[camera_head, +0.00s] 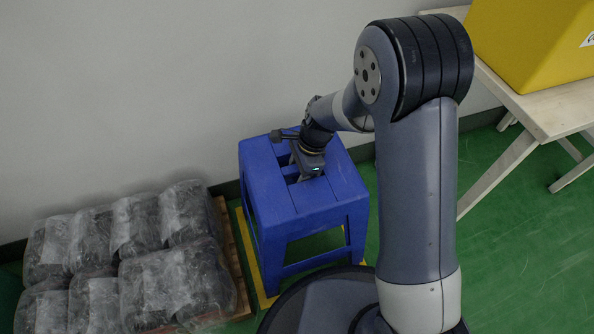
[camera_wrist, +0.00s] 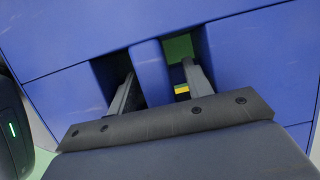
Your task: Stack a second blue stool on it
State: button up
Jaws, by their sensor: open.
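A blue stool (camera_head: 322,200) stands upright on the floor beside the wall. Only one blue stool can be made out. My gripper (camera_head: 306,172) is over its top, pointing down. In the wrist view, the stool's top (camera_wrist: 255,60) fills most of the picture and has two slots with a bar (camera_wrist: 152,72) between them. My gripper (camera_wrist: 159,76) is open, with one finger reaching into each slot, on either side of the bar. I cannot tell whether the fingers touch the bar. My gripper hides part of the seat in the head view.
Plastic-wrapped dark bundles (camera_head: 130,255) lie on a pallet (camera_head: 236,262) left of the stool. A yellow floor marking (camera_head: 266,297) shows around the stool's feet. At the right, a yellow box (camera_head: 525,45) sits on a wooden table (camera_head: 550,112). Green floor (camera_head: 520,230) is clear at right.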

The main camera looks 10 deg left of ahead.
jog(key=p+v, duration=0.4)
jog(key=v, duration=0.6)
jog(key=shift+w+d+r, duration=0.15)
jog(key=shift+r, duration=0.2)
jog(key=b+x, duration=0.4)
jog(key=x, duration=0.7)
jog(key=shift+f+b, duration=0.25)
jog(key=shift+b, duration=0.05)
notch_tip(320, 180, up, 2)
jog(key=shift+r+p, duration=0.1)
jog(key=shift+p, duration=0.65)
jog(key=shift+r, duration=0.45)
